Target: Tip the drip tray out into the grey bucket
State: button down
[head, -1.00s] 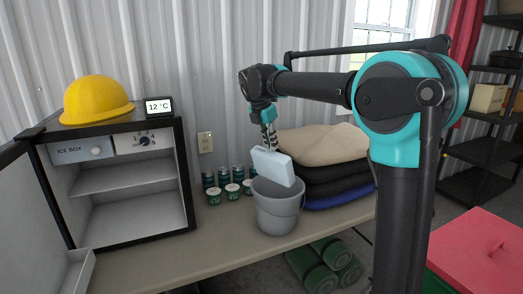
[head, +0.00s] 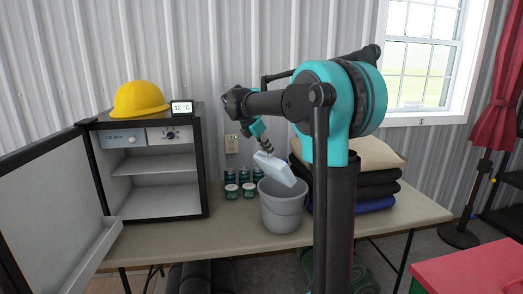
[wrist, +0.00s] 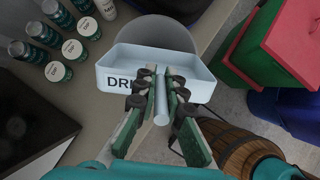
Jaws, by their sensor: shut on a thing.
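The drip tray (head: 275,169) is a shallow pale blue-white tray, tilted down to the right over the left part of the bucket's mouth. I see no water in the part that shows. The grey bucket (head: 282,212) stands upright on the table below the tray. Its inside is mostly hidden.
The ice box (head: 157,205) stands open at left, its door (head: 45,215) swung toward me. A yellow hard hat (head: 140,98) sits on top. Several small cans (head: 231,191) stand left of the bucket. Folded sacks (head: 375,177) lie behind right. The table's (head: 160,240) front is clear.

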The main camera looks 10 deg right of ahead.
aim_at(267, 166)
jog(key=shift+s+a+f, duration=0.15)
jog(key=shift+a+f, duration=0.05)
jog(key=shift+a, duration=0.2)
jog(key=a+f+t+h, duration=0.1)
jog(key=s+a+f+h, duration=0.1)
jog(key=h, duration=0.1)
jog(key=s+a+f+t+h, duration=0.1)
jog(key=a+f, duration=0.1)
jog(key=shift+s+t+h, duration=0.15)
jog(key=shift+t+h, duration=0.15)
notch_tip(267, 166, down, 7)
jog(key=s+a+t+h, duration=0.1)
jog(key=t+h, duration=0.1)
jog(key=h, duration=0.3)
jog(key=shift+a+t, duration=0.3)
jog(key=shift+a, duration=0.1)
